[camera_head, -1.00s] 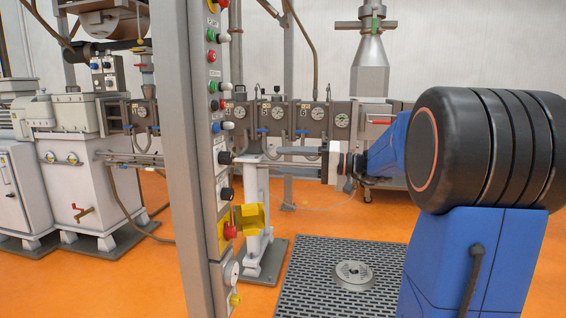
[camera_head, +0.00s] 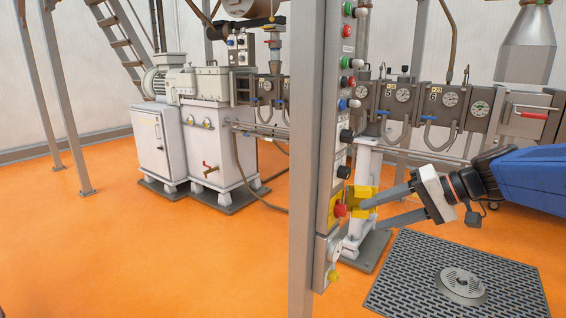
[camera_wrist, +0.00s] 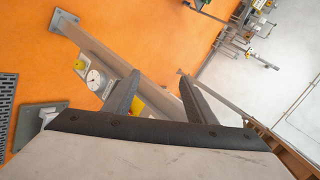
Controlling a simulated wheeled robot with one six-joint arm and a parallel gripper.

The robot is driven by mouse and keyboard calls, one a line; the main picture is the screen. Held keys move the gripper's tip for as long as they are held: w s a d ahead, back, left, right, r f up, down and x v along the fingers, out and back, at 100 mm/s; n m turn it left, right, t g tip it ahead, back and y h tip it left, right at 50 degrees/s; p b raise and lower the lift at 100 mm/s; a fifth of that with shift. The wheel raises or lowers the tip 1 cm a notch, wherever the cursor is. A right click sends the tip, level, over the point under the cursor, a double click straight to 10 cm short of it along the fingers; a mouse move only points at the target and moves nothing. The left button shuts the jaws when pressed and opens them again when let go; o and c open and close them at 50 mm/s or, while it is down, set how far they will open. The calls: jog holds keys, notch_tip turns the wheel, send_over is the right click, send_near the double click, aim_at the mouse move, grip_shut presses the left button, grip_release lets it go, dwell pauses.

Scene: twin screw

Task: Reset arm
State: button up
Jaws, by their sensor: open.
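My gripper (camera_head: 380,208) is at the right in the head view, on the end of my blue arm. Its two long grey fingers are spread apart and point left toward the control post (camera_head: 318,150). No object shows between them. The upper finger overlaps the yellow box (camera_head: 362,194) on the post in the picture; I cannot tell whether they touch.
The post carries several buttons and a red emergency knob (camera_head: 340,210). A grey machine (camera_head: 212,140) stands behind at the left. Gauge boxes (camera_head: 449,108) line the back right. A floor grate (camera_head: 400,285) with a round drain lies at the front right.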

jog(key=s+d+f+h, duration=0.2)
jog(key=s+f+h, duration=0.3)
jog(key=s+f, duration=0.2)
jog(key=s+d+f+n+h, duration=0.1)
jog(key=s+d+f+h, duration=0.2)
jog(key=s, duration=0.9)
notch_tip(320, 180, down, 4)
jog(key=shift+s+d+f+n+h, duration=0.1)
jog(key=shift+s+d+n+h, duration=0.2)
jog(key=shift+h, duration=0.7)
